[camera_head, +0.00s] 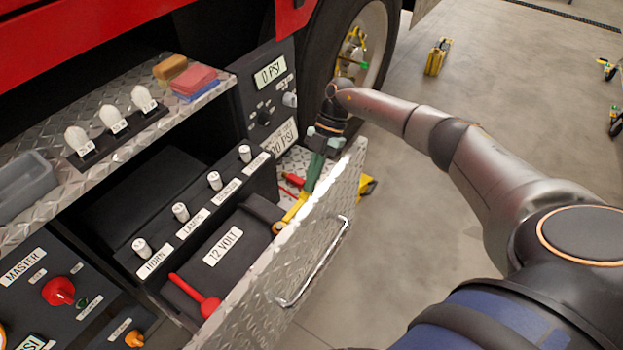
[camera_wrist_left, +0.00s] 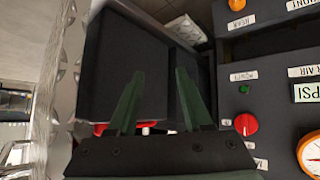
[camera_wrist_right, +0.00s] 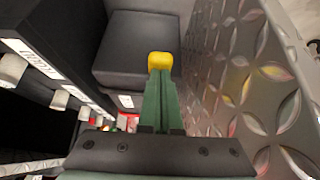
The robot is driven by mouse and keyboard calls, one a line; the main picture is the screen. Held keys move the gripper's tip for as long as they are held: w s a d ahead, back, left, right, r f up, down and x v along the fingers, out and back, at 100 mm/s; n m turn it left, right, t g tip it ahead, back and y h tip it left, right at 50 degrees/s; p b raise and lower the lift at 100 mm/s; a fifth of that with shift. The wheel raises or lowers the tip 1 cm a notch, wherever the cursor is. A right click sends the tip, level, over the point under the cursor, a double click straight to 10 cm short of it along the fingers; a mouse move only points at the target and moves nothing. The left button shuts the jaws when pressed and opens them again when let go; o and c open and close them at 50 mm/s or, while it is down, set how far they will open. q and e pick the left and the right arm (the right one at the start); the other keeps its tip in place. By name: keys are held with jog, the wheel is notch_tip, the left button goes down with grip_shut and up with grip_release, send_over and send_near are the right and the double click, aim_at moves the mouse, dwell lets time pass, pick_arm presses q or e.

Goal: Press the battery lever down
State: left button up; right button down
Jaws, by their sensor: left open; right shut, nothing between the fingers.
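The battery lever (camera_head: 195,296) is a red handle with a rounded end, on the front of the black box labelled 12 VOLT (camera_head: 245,228) in the head view. My right gripper (camera_head: 302,200) points down over the far part of the open drawer, apart from the lever. In the right wrist view its green fingers (camera_wrist_right: 160,78) are together, with a yellow piece (camera_wrist_right: 160,61) at their tips. I cannot tell whether they touch it. My left gripper (camera_wrist_left: 159,73) shows only in its own wrist view, fingers apart. A red part (camera_wrist_left: 101,129) is partly hidden behind them.
The drawer's diamond-plate wall (camera_head: 318,225) with a handle stands right of the box. A row of labelled knobs (camera_head: 181,212) runs left of it. A shelf (camera_head: 125,140) above carries bulbs and sponges. The tyre (camera_head: 325,50) is behind.

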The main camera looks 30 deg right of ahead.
jog(key=shift+s+d+f, duration=0.1)
jog(key=shift+d+f, duration=0.05)
jog(key=shift+f, duration=0.15)
jog(key=shift+r+p, duration=0.45)
jog(key=shift+p, duration=0.15)
pick_arm(q)
jog(key=shift+w+a+r+p, duration=0.25)
jog(key=shift+a+r+p, duration=0.45)
jog(key=shift+a+r, duration=0.2)
pick_arm(e)
jog(key=v, duration=1.2)
jog(key=shift+w+r, duration=0.3)
jog(key=shift+r, duration=0.05)
pick_arm(q)
jog(key=shift+s+a+f, duration=0.15)
jog(key=shift+f, duration=0.05)
pick_arm(e)
jog(key=shift+d, duration=0.1)
